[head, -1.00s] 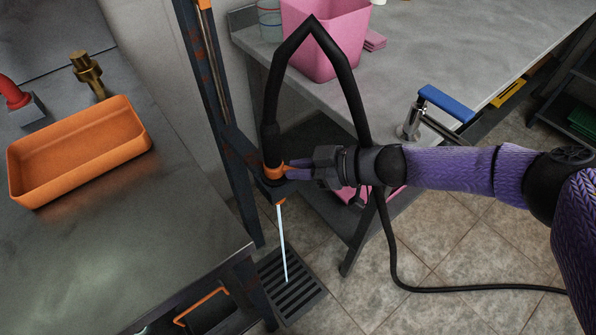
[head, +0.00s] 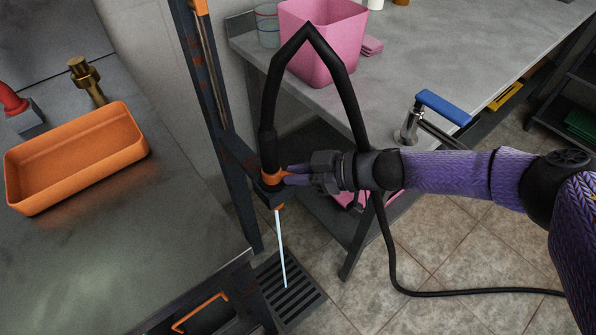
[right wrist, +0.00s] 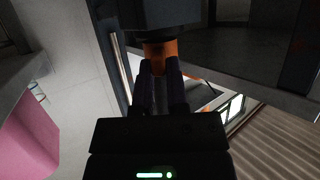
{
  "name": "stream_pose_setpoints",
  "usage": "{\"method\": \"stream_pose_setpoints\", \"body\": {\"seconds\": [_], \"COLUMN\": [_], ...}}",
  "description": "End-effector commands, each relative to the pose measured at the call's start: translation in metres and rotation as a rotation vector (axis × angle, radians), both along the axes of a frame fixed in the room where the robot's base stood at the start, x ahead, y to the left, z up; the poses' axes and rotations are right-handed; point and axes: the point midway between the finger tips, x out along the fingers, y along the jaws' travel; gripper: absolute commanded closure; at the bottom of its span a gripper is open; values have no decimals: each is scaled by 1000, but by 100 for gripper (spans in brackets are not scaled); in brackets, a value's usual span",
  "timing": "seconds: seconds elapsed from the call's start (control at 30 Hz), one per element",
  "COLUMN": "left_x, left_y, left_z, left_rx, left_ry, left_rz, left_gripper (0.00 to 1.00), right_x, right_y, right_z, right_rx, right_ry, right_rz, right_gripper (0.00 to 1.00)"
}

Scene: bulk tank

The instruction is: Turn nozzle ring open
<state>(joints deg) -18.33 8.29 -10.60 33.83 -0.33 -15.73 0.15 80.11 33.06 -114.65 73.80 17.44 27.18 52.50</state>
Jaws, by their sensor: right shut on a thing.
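The orange nozzle ring (head: 273,177) sits at the lower end of a black hose (head: 271,110), at the side of a dark upright post. A thin white jet (head: 281,248) runs down from below it to a floor grate. My right gripper (head: 285,176) reaches in from the right and is shut on the ring. In the right wrist view the two fingers (right wrist: 161,85) close on the orange ring (right wrist: 160,52), under a dark block. The fingers hide part of the ring. My left gripper is not in view.
A dark floor grate (head: 289,290) lies below the nozzle. An orange tray (head: 78,155) rests on the left counter. A pink bin (head: 322,42) and a blue-handled tool (head: 443,106) are on the grey table behind. The black hose trails along the tiled floor.

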Motion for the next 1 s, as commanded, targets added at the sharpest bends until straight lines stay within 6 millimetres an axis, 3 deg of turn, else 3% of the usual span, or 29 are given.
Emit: {"method": "stream_pose_setpoints", "body": {"seconds": [0.27,0.3,0.43,0.77,1.0], "left_x": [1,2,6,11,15], "left_y": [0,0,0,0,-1], "left_z": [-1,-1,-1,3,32], "left_rx": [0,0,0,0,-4], "left_ry": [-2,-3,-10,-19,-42], "left_rz": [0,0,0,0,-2], "left_gripper": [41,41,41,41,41], "right_x": [-1,-1,-1,-2,-17], "right_y": [0,0,0,-6,-58], "right_z": [-2,-2,-1,4,31], "right_rx": [-2,-2,-1,-1,-2], "right_ry": [2,2,2,0,-2], "right_rz": [1,1,1,-1,-3], "right_gripper": [100,74,47,47,47]}}
